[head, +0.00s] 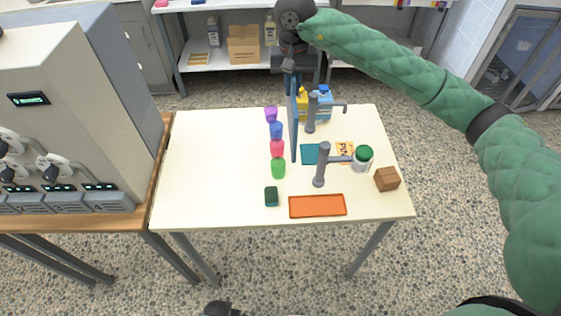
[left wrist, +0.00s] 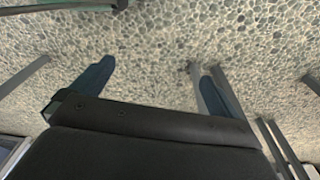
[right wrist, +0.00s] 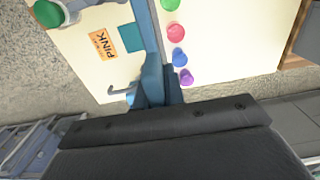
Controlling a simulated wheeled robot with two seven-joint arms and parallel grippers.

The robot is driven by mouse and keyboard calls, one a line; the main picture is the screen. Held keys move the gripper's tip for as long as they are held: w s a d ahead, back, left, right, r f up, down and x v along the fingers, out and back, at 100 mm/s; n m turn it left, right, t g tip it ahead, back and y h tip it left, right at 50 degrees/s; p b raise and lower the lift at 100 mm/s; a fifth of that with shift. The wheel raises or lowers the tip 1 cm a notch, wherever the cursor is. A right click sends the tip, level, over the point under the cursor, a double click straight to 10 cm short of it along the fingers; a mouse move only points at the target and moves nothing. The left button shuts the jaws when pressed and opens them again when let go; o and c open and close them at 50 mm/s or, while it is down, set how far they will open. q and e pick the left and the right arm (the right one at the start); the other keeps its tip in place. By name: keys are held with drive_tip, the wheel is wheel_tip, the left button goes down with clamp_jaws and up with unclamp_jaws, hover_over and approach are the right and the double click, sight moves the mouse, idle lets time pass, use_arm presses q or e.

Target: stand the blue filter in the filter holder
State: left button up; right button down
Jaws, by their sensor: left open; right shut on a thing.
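My right gripper (head: 291,72) is shut on a thin blue panel, the blue filter (head: 294,130). The filter hangs down nearly upright and edge-on over the table, between the row of cups and two grey posts. In the right wrist view the filter (right wrist: 147,30) runs up from between the fingers. The front grey post (head: 320,168) and back grey post (head: 311,115) each have a side arm; I cannot tell whether they are the filter holder. My left gripper (left wrist: 153,85) is open and empty above the pebbled floor.
Purple, blue, red and green cups (head: 277,148) stand left of the filter. A teal square (head: 309,154), a PINK card (head: 344,149), a green-lidded jar (head: 362,160), a brown block (head: 387,179) and an orange tray (head: 317,206) are rightward. The table's left side is clear.

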wheel_tip(320, 180, down, 8)
drive_tip(key=shift+w+a+f+p, duration=0.1)
drive_tip(key=shift+f+p, duration=0.05)
drive_tip(key=shift+p, duration=0.9)
use_arm(q)
wheel_tip(320, 180, down, 6)
drive_tip(key=s+a+p, duration=0.1)
drive_tip(key=a, duration=0.1)
drive_tip(key=shift+s+a+f+t, duration=0.2)
drive_tip(key=shift+f+t, duration=0.05)
drive_tip(key=shift+t, duration=0.05)
use_arm(e)
drive_tip(key=shift+f, duration=1.75)
use_arm(q)
drive_tip(key=shift+w+r, duration=0.2)
use_arm(e)
drive_tip(key=shift+f, duration=0.1)
drive_tip(key=c, duration=1.6)
unclamp_jaws()
use_arm(q)
drive_tip(key=shift+s+d+r, duration=0.15)
drive_tip(key=shift+s+r, duration=0.05)
drive_tip(key=shift+s, duration=0.1)
use_arm(e)
drive_tip(key=shift+o, duration=0.5)
use_arm(q)
drive_tip(key=shift+s, duration=0.1)
